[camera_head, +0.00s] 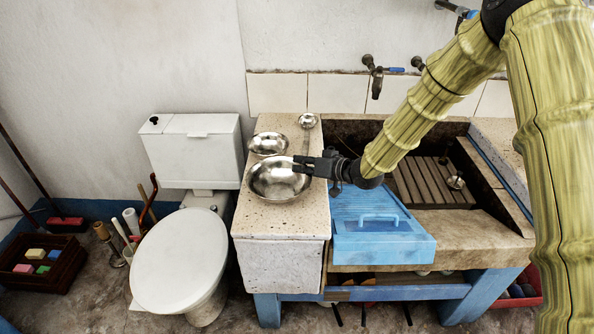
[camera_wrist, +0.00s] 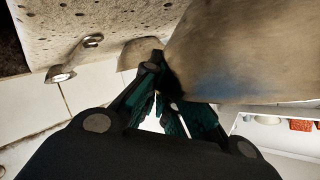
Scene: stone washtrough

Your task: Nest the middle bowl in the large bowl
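In the wrist view, a big metal bowl wall (camera_wrist: 245,55) fills the upper right beside my fingers (camera_wrist: 172,90). That wall hides part of the fingertips. I cannot tell whether the fingers are closed on the rim.
To the right are a blue board (camera_head: 372,215) and a stone trough with a slatted rack (camera_head: 430,182). A toilet (camera_head: 180,258) is to the left. Free counter shows in front of the large bowl.

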